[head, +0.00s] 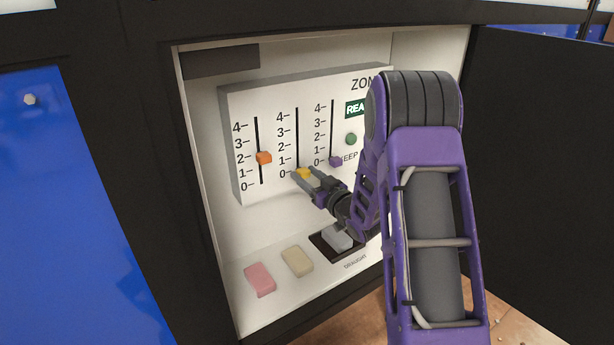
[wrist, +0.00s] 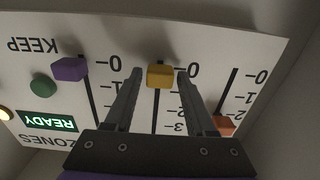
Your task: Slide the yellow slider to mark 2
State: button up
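The yellow slider (head: 304,173) sits at the bottom of the middle slot on the white panel, level with mark 0. It also shows in the wrist view (wrist: 160,76), where the panel appears upside down. My gripper (wrist: 160,71) is open, with one finger on each side of the yellow knob and a small gap on both sides. In the head view my gripper (head: 308,176) reaches the knob from the lower right and partly hides it. Mark 2 (head: 281,145) of the middle scale is in plain view above the knob.
The orange slider (head: 264,158) is left of the yellow one, near its mark 2. The purple slider (head: 336,162) is to the right, near its 0. Pink (head: 260,279) and cream (head: 297,261) blocks lie on the cabinet floor. Cabinet walls surround the panel.

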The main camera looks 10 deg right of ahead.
grip_shut()
dwell(1.1)
